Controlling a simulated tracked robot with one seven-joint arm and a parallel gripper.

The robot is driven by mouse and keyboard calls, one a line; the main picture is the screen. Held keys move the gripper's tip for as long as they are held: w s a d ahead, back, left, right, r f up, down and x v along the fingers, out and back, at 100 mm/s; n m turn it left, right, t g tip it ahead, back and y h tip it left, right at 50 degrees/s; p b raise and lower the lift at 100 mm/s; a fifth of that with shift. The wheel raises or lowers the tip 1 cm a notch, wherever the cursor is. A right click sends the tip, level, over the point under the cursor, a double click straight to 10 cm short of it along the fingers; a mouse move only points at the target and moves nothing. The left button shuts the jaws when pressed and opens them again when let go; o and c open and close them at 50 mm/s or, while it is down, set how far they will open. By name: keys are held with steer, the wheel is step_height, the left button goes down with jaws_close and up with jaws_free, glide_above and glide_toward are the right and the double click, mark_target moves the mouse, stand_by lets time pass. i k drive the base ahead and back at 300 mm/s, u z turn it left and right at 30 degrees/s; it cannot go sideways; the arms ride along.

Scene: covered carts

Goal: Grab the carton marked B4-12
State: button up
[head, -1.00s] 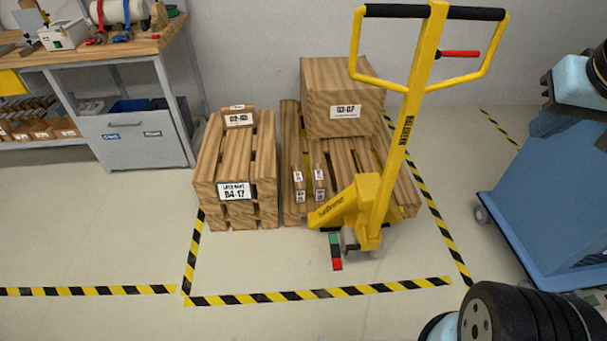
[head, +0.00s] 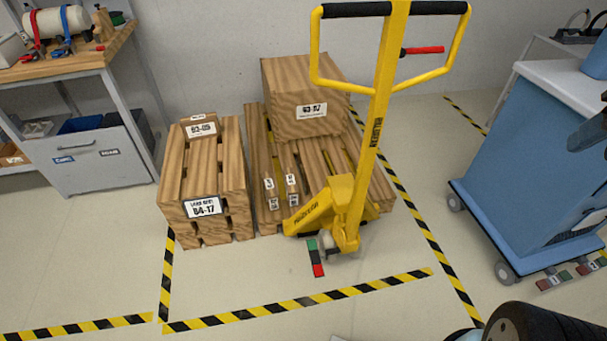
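I can read no label B4-12 in the head view. A large brown carton (head: 305,95) stands on the right pallet; its label seems to read B3-07. A small carton (head: 200,130) on the left pallet has a label like B3-05. Two narrow small cartons (head: 281,190) stand side by side on the right pallet's front, their labels too small to read. A dark part (head: 588,130) juts in at the right edge, in front of the blue cart; it may be my gripper, but its fingers cannot be made out. Nothing is seen held in it.
The left pallet stack (head: 228,205) is marked 17. A yellow pallet jack (head: 345,205) stands before the right pallet, its handle partly overlapping the large carton. A blue covered cart (head: 520,165) is at right, a workbench (head: 75,65) at left.

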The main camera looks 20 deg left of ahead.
mark_target(272, 196)
steer(key=u, duration=0.45)
steer(key=i, duration=0.15)
steer(key=z, duration=2.65)
steer(key=k, duration=1.75)
steer(key=u, duration=3.55)
steer(key=k, duration=0.1)
steer(key=z, duration=1.35)
steer(key=i, duration=0.25)
